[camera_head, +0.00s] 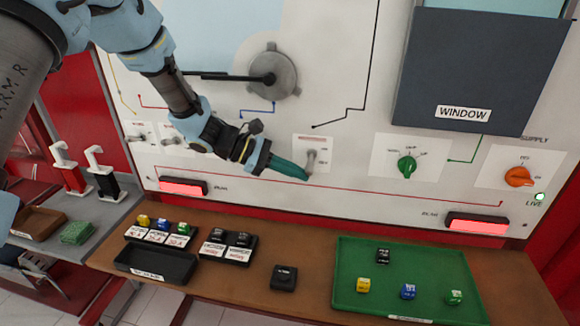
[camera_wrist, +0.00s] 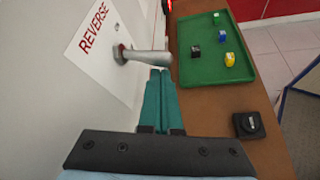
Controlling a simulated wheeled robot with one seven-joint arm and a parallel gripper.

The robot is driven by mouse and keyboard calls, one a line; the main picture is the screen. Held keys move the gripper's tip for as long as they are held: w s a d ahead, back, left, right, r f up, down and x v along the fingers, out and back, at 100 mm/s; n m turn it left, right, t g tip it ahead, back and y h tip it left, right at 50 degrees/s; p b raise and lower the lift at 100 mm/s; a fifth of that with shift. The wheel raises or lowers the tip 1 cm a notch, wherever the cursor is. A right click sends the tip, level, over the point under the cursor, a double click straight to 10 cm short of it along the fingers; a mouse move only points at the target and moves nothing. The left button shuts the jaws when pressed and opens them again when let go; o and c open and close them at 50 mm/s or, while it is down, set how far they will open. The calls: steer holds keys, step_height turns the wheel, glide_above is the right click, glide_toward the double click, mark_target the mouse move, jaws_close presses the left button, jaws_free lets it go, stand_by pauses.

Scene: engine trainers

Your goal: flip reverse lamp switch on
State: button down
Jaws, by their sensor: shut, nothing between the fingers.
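The reverse lamp switch is a grey metal toggle lever (camera_wrist: 145,56) on a white plate (camera_wrist: 100,40) with red REVERSE lettering in the wrist view. In the head view the lever (camera_head: 310,160) stands out from its plate (camera_head: 313,141) on the white panel. My gripper (camera_head: 306,176) is shut and empty, its teal fingers close together. Its tips (camera_wrist: 161,72) are right at the lever's outer end in the wrist view, and just below the lever in the head view. I cannot tell whether they touch it.
A green rotary knob (camera_head: 407,166) and an orange knob (camera_head: 518,177) sit to the right on the panel. Below, a brown bench (camera_head: 225,285) carries a green tray (camera_head: 345,262) with several small blocks, black trays (camera_head: 155,265) and a black block (camera_head: 284,278).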

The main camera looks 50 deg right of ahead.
steer(key=shift+a+r+n+y+p, duration=0.15)
steer(key=shift+r+n+y+p, duration=0.15)
steer(key=shift+n+y+p, duration=0.15)
stand_by(0.6)
steer(key=shift+s+a+r, duration=0.15)
steer(key=shift+a+r, duration=0.05)
steer(key=shift+r, duration=0.25)
steer(key=shift+s+a+r, duration=0.1)
steer(key=shift+r, duration=0.4)
steer(key=shift+r+p, duration=0.55)
steer(key=shift+r, duration=0.3)
steer(key=b+v, duration=0.3)
steer(key=v, duration=0.7)
steer(key=shift+w+a, duration=0.2)
steer(key=shift+w, duration=0.25)
